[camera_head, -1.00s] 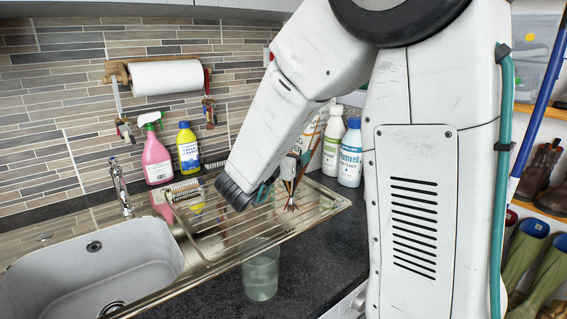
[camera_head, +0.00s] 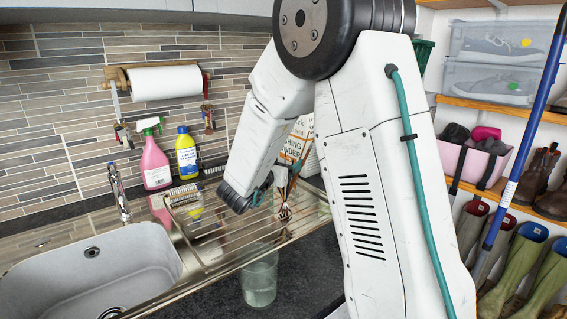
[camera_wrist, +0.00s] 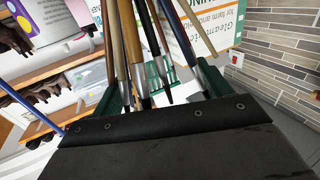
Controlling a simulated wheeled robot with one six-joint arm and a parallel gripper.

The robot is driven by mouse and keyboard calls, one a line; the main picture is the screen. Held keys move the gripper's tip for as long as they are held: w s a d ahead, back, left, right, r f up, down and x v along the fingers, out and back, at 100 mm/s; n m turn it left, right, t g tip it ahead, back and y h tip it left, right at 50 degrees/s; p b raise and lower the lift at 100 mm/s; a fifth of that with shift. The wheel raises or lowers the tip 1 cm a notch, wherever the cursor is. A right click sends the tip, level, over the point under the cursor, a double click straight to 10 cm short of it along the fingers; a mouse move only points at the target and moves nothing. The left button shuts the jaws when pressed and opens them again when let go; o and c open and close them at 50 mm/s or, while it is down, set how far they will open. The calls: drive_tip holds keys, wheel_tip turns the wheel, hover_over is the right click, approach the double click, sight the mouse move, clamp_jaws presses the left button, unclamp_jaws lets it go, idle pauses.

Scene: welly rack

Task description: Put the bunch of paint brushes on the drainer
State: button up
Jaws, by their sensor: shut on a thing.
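The bunch of paint brushes (camera_head: 285,208) hangs bristles down over the far right part of the steel drainer (camera_head: 213,246). My gripper (camera_head: 276,182) is shut on the bunch around its handles. In the wrist view the wooden and dark brush handles (camera_wrist: 134,48) stand between the green fingers. I cannot tell whether the bristles touch the drainer's ribs. My arm hides part of the drainer's right side.
A clear tumbler (camera_head: 260,278) stands at the drainer's front edge. A wire-like rack item (camera_head: 184,195), pink spray bottle (camera_head: 155,160) and yellow bottle (camera_head: 187,153) are behind. The sink (camera_head: 85,270) is left, and boot shelves (camera_head: 490,190) are right. The drainer's middle is clear.

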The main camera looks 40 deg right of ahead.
drive_tip(key=shift+f, duration=0.1)
drive_tip(key=o, duration=1.4)
drive_tip(key=shift+c, duration=0.2)
